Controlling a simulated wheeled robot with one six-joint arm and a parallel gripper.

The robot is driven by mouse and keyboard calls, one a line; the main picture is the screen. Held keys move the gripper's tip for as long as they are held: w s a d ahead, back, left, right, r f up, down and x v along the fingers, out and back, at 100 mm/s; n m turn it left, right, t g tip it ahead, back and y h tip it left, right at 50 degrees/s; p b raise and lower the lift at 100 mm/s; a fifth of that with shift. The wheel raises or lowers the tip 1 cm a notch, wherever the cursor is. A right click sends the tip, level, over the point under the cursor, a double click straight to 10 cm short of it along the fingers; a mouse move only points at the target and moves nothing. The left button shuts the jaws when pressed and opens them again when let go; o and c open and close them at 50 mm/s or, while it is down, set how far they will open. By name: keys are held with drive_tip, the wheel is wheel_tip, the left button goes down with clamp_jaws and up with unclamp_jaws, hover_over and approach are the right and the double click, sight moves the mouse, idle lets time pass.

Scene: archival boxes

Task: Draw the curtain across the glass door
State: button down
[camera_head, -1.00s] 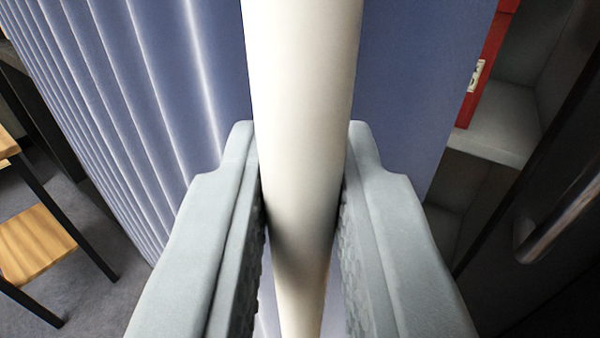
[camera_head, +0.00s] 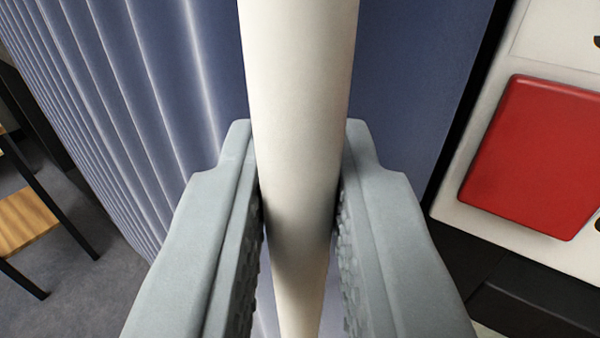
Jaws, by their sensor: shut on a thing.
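The blue curtain (camera_head: 150,95) hangs in pleats behind my gripper. Its folds are close together at the far left and wider towards the middle, with a flatter panel on the right. A cream-white rod (camera_head: 300,90) runs top to bottom through the middle of the view, in front of the curtain. My gripper (camera_head: 298,195) is shut on this rod, with one grey finger on each side touching it. The rod's ends are out of view. The glass door cannot be made out in this view.
On the right, past the curtain's edge, is a white surface (camera_head: 455,190) with a red box-like thing (camera_head: 535,158) and dark parts below. At the lower left, a wooden-topped piece of furniture with dark legs (camera_head: 25,222) stands on the grey carpet (camera_head: 100,285).

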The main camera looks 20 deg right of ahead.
drive_tip(key=shift+s+d, duration=0.1)
drive_tip(key=c, duration=1.4)
unclamp_jaws()
drive_tip(key=shift+s+d, duration=0.1)
drive_tip(key=shift+s, duration=0.05)
drive_tip(key=shift+c, duration=0.2)
drive_tip(key=v, duration=1.7)
drive_tip(key=shift+s, duration=0.15)
drive_tip(key=shift+s, duration=0.1)
